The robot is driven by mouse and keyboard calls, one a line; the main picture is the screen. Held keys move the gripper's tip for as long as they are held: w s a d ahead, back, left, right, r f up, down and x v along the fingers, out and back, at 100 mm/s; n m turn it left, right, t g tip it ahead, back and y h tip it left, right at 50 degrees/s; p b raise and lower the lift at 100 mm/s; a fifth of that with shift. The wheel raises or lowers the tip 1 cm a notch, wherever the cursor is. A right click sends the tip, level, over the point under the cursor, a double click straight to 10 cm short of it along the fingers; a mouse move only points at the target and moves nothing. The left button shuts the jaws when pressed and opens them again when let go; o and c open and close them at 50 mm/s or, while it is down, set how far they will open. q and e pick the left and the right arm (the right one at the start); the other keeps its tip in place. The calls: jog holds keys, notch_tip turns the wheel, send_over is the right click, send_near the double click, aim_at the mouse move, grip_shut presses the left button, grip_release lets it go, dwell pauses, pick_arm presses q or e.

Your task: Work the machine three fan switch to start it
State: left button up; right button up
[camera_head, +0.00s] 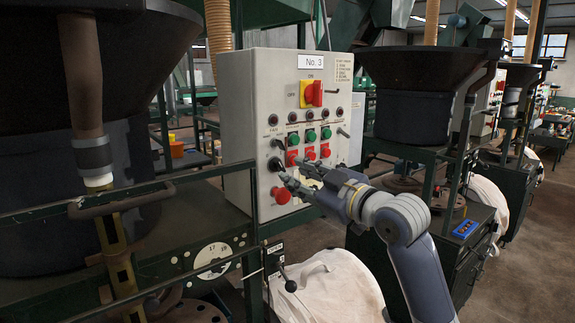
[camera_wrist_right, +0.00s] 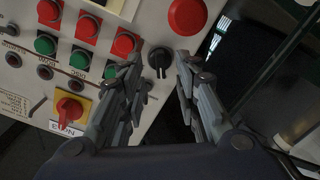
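The grey control box marked No. 3 (camera_head: 260,90) stands in the middle of the head view. Two black rotary knobs sit at its left side: an upper one (camera_head: 279,144) below small lettering that seems to read FAN, and a lower one (camera_head: 276,164). My right gripper (camera_head: 285,180) is in front of the panel's lower left. In the right wrist view its fingers (camera_wrist_right: 159,65) are spread, with a black knob (camera_wrist_right: 160,62) showing between the tips. I cannot tell whether they touch it. The other knob is not clear there. My left gripper is not in view.
A red mushroom button (camera_head: 282,195) lies just below the knobs and close to my right gripper. Green buttons (camera_head: 310,135) and red buttons (camera_head: 310,153) lie right of the knobs. A red-on-yellow main switch (camera_head: 311,94) is higher up. A white bulk bag (camera_head: 335,285) hangs below.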

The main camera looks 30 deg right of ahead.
aim_at(283, 170)
jog(key=shift+w+a+p, duration=0.2)
jog(key=shift+w+p, duration=0.3)
jog(key=shift+w, duration=1.65)
grip_shut()
